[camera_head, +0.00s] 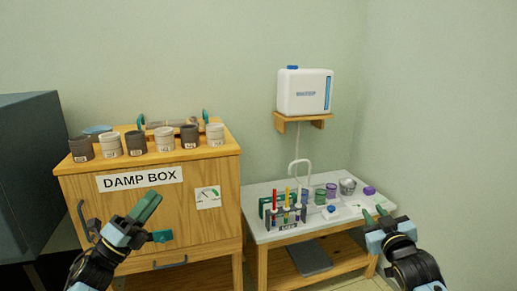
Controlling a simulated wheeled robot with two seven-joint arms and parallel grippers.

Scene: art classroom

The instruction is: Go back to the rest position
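My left gripper (146,208) is in front of the damp box, at the lower left. My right gripper (376,214) is at the lower right, by the right front corner of the white table. Its two short green fingers point up with a small gap between them, and nothing shows between them.
The wooden damp box (222,172) carries several grey and white pots. A white-topped table (335,229) holds a rack (285,217) of coloured tools and small jars. A white water tank (304,91) sits on a wall shelf (301,117). A dark cabinet (30,170) stands at left.

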